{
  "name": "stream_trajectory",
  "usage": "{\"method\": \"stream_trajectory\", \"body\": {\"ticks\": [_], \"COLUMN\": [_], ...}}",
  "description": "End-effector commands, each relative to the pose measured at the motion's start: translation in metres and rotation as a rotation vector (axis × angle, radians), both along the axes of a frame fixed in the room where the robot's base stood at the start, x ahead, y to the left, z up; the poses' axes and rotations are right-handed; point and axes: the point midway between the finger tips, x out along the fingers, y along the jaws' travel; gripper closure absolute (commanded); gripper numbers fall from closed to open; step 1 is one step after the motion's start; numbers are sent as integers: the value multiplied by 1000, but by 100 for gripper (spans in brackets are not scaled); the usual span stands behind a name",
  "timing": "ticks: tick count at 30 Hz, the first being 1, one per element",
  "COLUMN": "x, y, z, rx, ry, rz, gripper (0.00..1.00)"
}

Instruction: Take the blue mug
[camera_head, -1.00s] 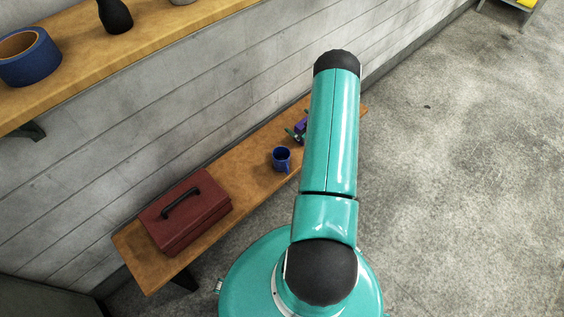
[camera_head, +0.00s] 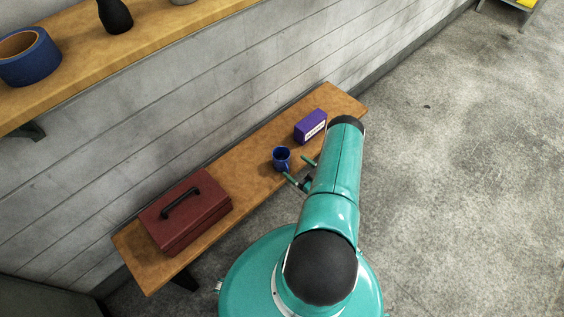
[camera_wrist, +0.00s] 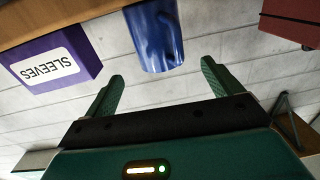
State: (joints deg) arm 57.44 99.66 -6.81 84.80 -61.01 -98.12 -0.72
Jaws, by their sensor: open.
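The blue mug (camera_head: 282,158) stands upright on the wooden bench, between the red toolbox and the purple box. My gripper (camera_head: 299,169) is open and empty beside the mug, at the bench's front edge, with its fingers pointing toward the mug side. In the wrist view the picture is upside down. The blue mug (camera_wrist: 156,38) shows there with its handle, beyond and between the two green fingertips of my gripper (camera_wrist: 163,72). The fingers look apart from the mug.
A purple box (camera_head: 310,126) labelled "SLEEVES" (camera_wrist: 50,70) stands on the bench (camera_head: 256,180) beside the mug. A red toolbox (camera_head: 186,212) is on its other side. A grey wall (camera_head: 150,130) runs behind. A shelf above holds blue tape (camera_head: 32,62) and a black vase (camera_head: 115,16).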

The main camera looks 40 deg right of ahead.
Motion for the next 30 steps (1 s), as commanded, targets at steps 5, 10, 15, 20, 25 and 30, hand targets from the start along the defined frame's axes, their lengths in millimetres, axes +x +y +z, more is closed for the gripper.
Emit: {"method": "stream_trajectory", "body": {"ticks": [5,10,15,20,25,30], "x": [16,30,57,68,68,68], "y": [1,3,5,6,6,6], "z": [0,3,5,5,5,5], "rx": [1,0,0,0,0,0], "ry": [0,-1,0,0,0,1], "rz": [-1,0,0,-1,-1,-1], "gripper": [9,9,9,9,11,44]}}
